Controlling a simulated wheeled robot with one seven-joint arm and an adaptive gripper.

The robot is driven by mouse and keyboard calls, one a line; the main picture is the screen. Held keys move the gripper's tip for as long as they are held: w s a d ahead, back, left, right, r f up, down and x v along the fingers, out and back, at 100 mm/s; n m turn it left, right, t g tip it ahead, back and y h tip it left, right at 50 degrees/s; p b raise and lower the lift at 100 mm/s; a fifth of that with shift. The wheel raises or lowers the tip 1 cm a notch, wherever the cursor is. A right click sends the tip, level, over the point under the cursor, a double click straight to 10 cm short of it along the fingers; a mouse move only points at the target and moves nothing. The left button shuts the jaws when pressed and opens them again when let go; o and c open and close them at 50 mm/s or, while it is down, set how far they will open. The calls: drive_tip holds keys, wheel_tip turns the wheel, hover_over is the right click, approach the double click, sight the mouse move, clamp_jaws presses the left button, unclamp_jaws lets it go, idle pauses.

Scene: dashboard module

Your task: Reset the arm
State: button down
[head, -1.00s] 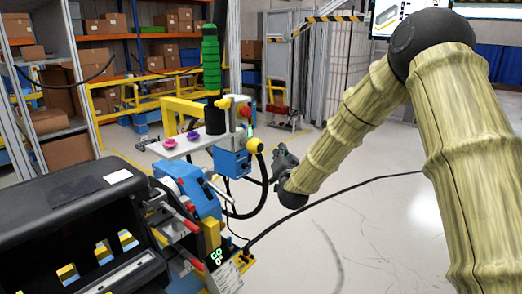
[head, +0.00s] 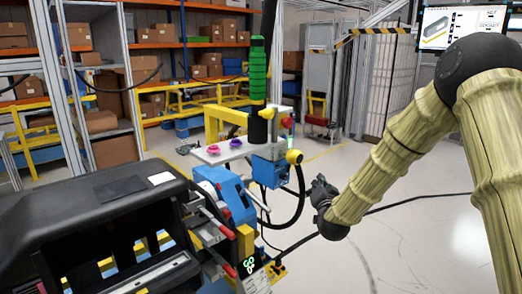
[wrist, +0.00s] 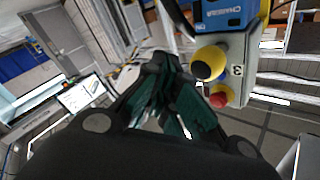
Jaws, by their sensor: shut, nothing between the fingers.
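My arm, wrapped in a yellowish cover, reaches in from the right in the head view. My gripper (head: 320,184) is at its end, right of the blue box (head: 267,172) on the dashboard fixture and in front of open floor. In the wrist view my gripper (wrist: 160,62) has its dark fingers closed together with nothing between them.
The black dashboard module (head: 95,215) fills the lower left. A grey shelf (head: 212,152) carries a pink and a purple piece. A green handle (head: 257,75) hangs above the fixture. A black cable (head: 395,205) lies on the floor. Free floor is right of the fixture.

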drive_tip(key=s+a+f+n+g+y, duration=0.1)
drive_tip(key=s+f+g, duration=0.2)
drive_tip(key=s+f, duration=0.6)
drive_tip(key=s+a+f+n+g, duration=0.25)
drive_tip(key=s+f, duration=0.25)
drive_tip(key=f, duration=0.8)
drive_tip(key=s+a+f+n+g+y, duration=0.1)
drive_tip(key=s+f+g, duration=0.2)
drive_tip(key=s+f, duration=0.65)
drive_tip(key=s+f+n+g, duration=0.1)
drive_tip(key=s+f+g, duration=0.2)
drive_tip(key=s, duration=0.9)
drive_tip(key=s+f+n+g, duration=0.1)
drive_tip(key=s+f+g, duration=0.2)
drive_tip(key=s+f, duration=0.4)
drive_tip(key=s+f+n+g, duration=0.1)
drive_tip(key=s+f+g, duration=0.2)
drive_tip(key=s, duration=1.4)
wheel_tip(320, 180, down, 2)
drive_tip(key=shift+s+f+g, duration=0.1)
drive_tip(key=shift+s+g, duration=0.05)
drive_tip(key=shift+g, duration=0.2)
drive_tip(key=shift+d, duration=0.1)
